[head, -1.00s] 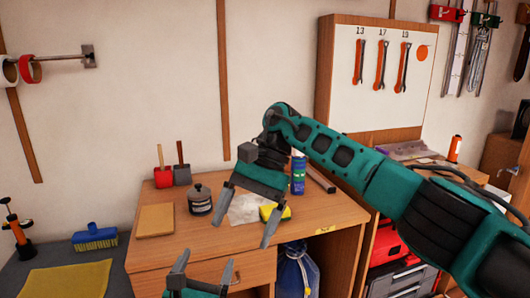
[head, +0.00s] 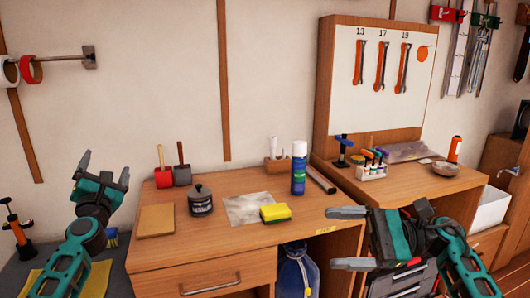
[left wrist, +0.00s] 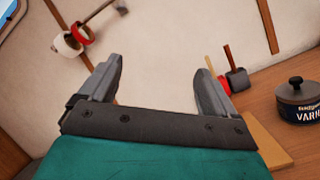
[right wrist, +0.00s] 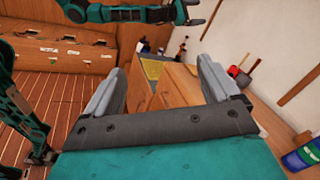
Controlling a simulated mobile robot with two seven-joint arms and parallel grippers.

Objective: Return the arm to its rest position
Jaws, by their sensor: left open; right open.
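My left gripper (head: 99,172) is raised at the left of the head view, in front of the wall and left of the desk. Its jaws are apart and empty, and they show open in the left wrist view (left wrist: 150,85). My right gripper (head: 338,238) is at the lower right of the head view, in front of the desk's right end, its fingers pointing left. It is open with nothing between its fingers, as the right wrist view (right wrist: 160,85) also shows. My left arm also appears at the top of the right wrist view.
The desk (head: 215,245) bears a varnish tin (head: 200,201), a yellow sponge (head: 275,213), a blue spray can (head: 299,168) and a cork block (head: 156,220). A second bench with a marker rack (head: 371,170) stands to the right. A blue bag (head: 297,275) hangs below the desk.

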